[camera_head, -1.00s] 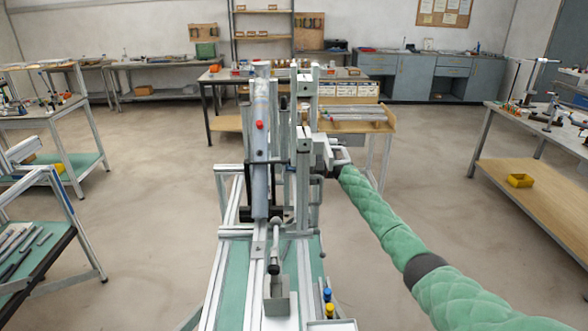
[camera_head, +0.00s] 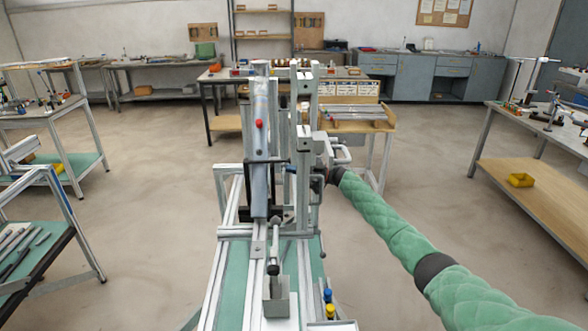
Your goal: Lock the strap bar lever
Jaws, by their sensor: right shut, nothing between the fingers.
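The frame jig (camera_head: 227,232) stands in the middle, with upright rails, a long grey bar (camera_head: 260,170) and a red knob (camera_head: 259,124) on that bar. My right arm comes in from the right, and my right gripper (camera_head: 325,166) is at the right side of the jig's upright post (camera_head: 304,190). It is small and partly hidden; it looks shut with nothing in it. A pale bent handle (camera_head: 341,148) shows just above my wrist; I cannot tell whether it is the strap bar lever, nor whether the gripper touches it. My left gripper is not in view.
A small grey open box (camera_head: 281,305) and blue and yellow capped items (camera_head: 328,303) are at the jig's near end. A wooden-topped table (camera_head: 384,127) stands behind. A bench with a yellow bin (camera_head: 520,180) is at right.

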